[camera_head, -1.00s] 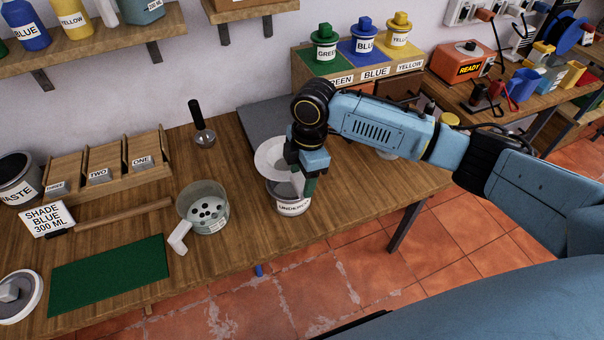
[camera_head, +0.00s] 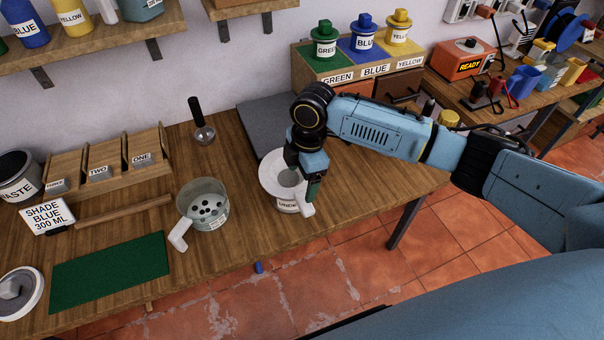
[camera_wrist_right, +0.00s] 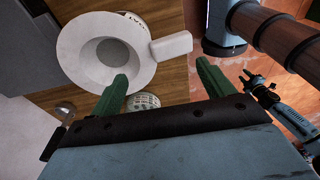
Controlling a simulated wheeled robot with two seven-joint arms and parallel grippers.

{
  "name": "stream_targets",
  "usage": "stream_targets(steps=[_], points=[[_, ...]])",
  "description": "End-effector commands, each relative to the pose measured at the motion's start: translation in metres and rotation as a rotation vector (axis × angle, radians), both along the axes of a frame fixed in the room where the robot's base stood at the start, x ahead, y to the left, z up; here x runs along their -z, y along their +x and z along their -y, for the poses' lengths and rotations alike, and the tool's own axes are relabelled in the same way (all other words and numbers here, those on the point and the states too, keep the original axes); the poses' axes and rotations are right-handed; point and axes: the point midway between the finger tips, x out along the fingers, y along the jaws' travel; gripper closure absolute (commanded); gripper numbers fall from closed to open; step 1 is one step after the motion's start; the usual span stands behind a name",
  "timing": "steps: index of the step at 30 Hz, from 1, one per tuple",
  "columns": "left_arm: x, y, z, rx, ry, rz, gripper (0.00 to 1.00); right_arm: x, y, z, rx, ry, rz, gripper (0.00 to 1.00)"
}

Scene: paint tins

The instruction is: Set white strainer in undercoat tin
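The white strainer (camera_head: 268,182) sits level on top of the undercoat tin (camera_head: 287,206), its wide rim covering the tin's mouth. Its stubby handle points to the front right. The strainer also shows in the right wrist view (camera_wrist_right: 75,52), with the tin's label (camera_wrist_right: 148,20) showing past the rim. My right gripper (camera_head: 303,175) is just above the handle side of the strainer. In the right wrist view its green fingers (camera_wrist_right: 162,72) are apart, with the handle beyond their tips and nothing between them.
A grey perforated cup (camera_head: 207,200) with a white handle stands left of the tin. A green mat (camera_head: 110,272), a wooden rack (camera_head: 108,165) and a waste tin (camera_head: 16,178) are farther left. A dark grey slab (camera_head: 265,125) lies behind. The bench's front edge is near the tin.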

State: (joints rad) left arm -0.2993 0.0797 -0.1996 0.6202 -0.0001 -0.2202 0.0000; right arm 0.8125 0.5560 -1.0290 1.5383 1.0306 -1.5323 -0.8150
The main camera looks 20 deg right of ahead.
Motion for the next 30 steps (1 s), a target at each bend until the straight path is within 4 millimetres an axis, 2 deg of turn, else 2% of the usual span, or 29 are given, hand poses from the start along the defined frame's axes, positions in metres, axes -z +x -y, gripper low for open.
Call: stream_targets(steps=[7,11,14,24,30], points=[[0.0,0.0,0.0,0.0,0.0,-0.001,0.64,-0.001,0.0,0.0,0.0,0.0,0.001,0.2],[0.001,-0.001,0.0,0.001,0.0,-0.001,0.64,-0.009,0.001,0.001,-0.001,-0.001,0.003,0.2],[0.001,-0.001,0.0,0.001,0.0,-0.001,0.64,-0.025,0.001,0.002,-0.001,0.001,0.003,0.2],[0.0,-0.001,0.0,0.001,0.0,-0.001,0.64,-0.1,0.001,0.01,0.0,0.001,0.004,0.2],[0.0,-0.001,0.0,0.001,0.0,-0.001,0.64,-0.125,0.001,0.013,0.001,0.001,0.001,0.2]])
